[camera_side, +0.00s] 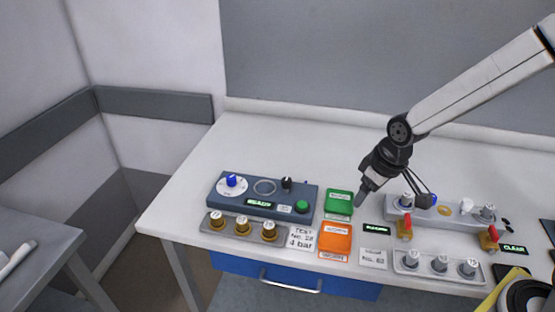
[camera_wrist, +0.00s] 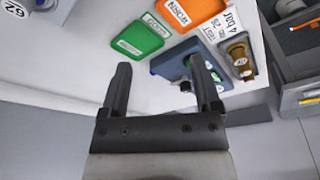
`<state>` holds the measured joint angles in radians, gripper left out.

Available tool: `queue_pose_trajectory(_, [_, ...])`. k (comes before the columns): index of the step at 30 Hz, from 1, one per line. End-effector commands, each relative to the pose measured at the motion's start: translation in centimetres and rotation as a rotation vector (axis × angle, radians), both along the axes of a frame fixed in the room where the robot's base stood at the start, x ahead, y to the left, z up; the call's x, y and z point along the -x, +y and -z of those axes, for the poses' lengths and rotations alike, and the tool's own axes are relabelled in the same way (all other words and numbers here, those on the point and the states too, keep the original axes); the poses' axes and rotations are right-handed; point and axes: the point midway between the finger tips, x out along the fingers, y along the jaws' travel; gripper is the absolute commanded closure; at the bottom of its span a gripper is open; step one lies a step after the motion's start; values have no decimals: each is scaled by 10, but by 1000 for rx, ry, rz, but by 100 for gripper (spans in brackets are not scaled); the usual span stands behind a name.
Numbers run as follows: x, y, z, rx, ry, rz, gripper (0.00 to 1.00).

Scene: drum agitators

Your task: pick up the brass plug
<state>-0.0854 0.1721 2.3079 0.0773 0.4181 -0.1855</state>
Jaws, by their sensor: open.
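Several brass-coloured plugs stand upright in a grey rack (camera_side: 228,231) at the front left of the bench: a left one (camera_side: 217,223), a middle one (camera_side: 242,227) and a right one (camera_side: 269,232). Their tops carry white labels too small to read. In the wrist view, a brass plug (camera_wrist: 238,55) shows at the upper right, beyond my right finger. My gripper (camera_side: 361,197) hangs above the bench beside the green tray, to the right of the brass plugs and apart from them. In the wrist view, its two fingers (camera_wrist: 160,66) are spread with nothing between them.
A blue-grey control box (camera_side: 225,203) with knobs and a green button stands behind the brass plugs. A green tray (camera_side: 339,202) and an orange tray (camera_side: 335,238) lie to their right. Grey plugs (camera_side: 440,263) stand front right, before another box (camera_side: 455,214). The bench's back is clear.

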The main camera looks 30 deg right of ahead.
Motion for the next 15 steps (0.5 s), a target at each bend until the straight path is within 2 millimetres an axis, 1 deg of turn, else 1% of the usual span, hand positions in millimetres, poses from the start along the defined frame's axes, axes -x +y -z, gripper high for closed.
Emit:
queue_pose_trajectory(1, [-15,10,0,-2,-2,-41,19])
queue_pose_trajectory(6, [-59,44,-1,-10,-16,-183,19])
queue_pose_trajectory(11, [-96,81,1,-21,-31,-320,19])
queue_pose_trajectory(15, [-124,116,5,-33,-47,-441,19])
